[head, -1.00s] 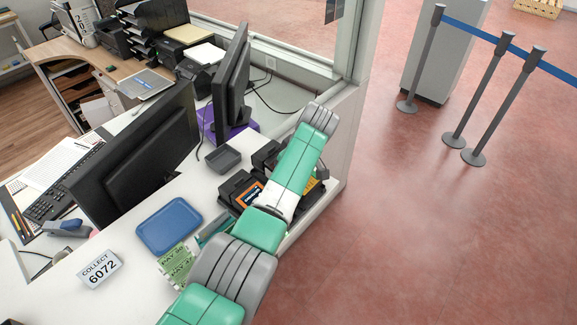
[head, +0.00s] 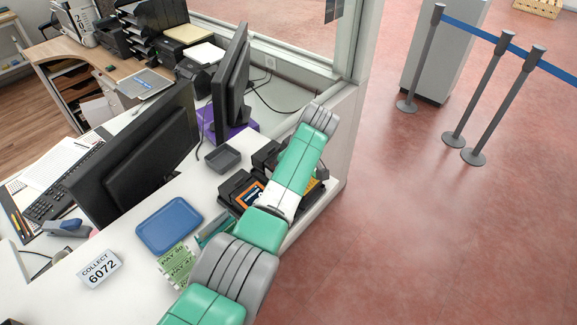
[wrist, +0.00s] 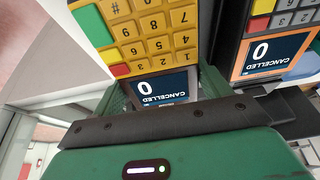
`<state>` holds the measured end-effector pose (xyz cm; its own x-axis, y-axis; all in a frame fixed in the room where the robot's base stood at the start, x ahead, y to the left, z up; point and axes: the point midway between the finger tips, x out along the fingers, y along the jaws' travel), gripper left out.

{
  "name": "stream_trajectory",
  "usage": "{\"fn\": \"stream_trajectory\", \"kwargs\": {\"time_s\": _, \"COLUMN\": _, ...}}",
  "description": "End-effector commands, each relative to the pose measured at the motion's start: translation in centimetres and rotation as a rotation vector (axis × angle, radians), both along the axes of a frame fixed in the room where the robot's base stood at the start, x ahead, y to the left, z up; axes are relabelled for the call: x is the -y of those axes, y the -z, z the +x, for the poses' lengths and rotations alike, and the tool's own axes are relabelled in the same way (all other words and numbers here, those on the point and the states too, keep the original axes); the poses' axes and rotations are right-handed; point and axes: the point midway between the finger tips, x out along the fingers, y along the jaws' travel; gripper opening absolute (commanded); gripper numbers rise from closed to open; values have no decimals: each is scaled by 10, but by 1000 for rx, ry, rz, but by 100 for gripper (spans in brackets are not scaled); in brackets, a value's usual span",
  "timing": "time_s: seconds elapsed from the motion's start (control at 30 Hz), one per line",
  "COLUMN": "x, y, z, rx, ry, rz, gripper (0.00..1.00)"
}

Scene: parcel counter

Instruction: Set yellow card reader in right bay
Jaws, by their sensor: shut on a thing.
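The yellow card reader (wrist: 145,35) fills the upper middle of the wrist view. Its keypad and its screen, reading "0 CANCELLED", appear upside down. My gripper (wrist: 160,92) is shut on it, with green fingers on both sides of the screen end. In the head view a little of the yellow reader (head: 310,186) shows beside my arm, which hides the rest and my gripper. An orange card reader (wrist: 277,55) sits at right in the wrist view; it also shows in the head view (head: 250,194) in a black holder. Whether the yellow reader touches a bay is hidden.
A small grey tray (head: 222,158) and a blue tray (head: 170,225) lie on the white counter. Green slips (head: 176,262) and a "COLLECT 6072" sign (head: 100,268) lie nearer. Monitors (head: 135,155) stand at left. A window post (head: 352,100) rises just beyond my arm.

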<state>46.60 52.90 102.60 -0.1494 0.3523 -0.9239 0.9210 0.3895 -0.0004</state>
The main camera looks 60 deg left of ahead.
Motion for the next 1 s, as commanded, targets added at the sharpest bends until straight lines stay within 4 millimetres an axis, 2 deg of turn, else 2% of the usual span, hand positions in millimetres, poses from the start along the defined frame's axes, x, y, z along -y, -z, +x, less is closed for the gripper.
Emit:
{"fn": "stream_trajectory", "kwargs": {"time_s": 0.9, "x": 0, "y": 18, "z": 1, "rx": 1, "ry": 1, "rz": 2, "gripper": 43}}
{"fn": "stream_trajectory", "kwargs": {"time_s": 0.93, "x": 0, "y": 18, "z": 0, "rx": 1, "ry": 1, "rz": 2, "gripper": 78}}
{"fn": "stream_trajectory", "kwargs": {"time_s": 1.0, "x": 0, "y": 17, "z": 1, "rx": 0, "ry": 0, "rz": 1, "gripper": 92}}
